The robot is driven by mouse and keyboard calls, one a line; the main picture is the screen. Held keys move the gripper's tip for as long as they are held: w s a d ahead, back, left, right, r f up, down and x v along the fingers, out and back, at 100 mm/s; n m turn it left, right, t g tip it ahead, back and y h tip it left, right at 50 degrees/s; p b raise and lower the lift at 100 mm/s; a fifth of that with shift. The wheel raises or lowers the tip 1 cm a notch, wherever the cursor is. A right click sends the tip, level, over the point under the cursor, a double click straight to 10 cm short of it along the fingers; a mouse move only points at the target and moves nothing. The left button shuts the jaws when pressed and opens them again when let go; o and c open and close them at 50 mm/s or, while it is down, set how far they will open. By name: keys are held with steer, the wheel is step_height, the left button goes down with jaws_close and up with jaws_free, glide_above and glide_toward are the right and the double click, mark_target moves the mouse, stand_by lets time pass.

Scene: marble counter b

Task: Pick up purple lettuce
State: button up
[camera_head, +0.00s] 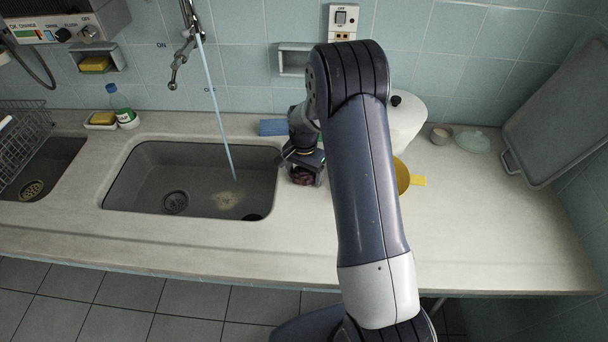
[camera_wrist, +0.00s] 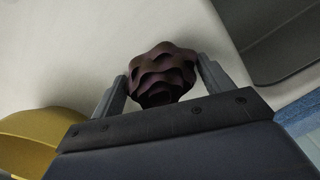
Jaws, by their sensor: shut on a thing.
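The purple lettuce (camera_wrist: 162,72) is a dark, ruffled purple-brown ball. In the wrist view it sits between the two grey fingers of my gripper (camera_wrist: 160,85), which are shut on it. In the head view the lettuce (camera_head: 303,176) shows low beneath my gripper (camera_head: 304,168), just right of the sink, at or close above the counter. I cannot tell whether it touches the counter. My arm hides part of the counter right of it.
The sink (camera_head: 130,172) lies left, with water running from the tap (camera_head: 187,45). A blue sponge (camera_head: 272,127) lies behind the gripper. A yellow bowl (camera_head: 403,177) and a white pot (camera_head: 407,120) stand right, partly behind my arm. The counter's front strip is clear.

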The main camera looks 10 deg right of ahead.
steer(key=shift+c, duration=0.9)
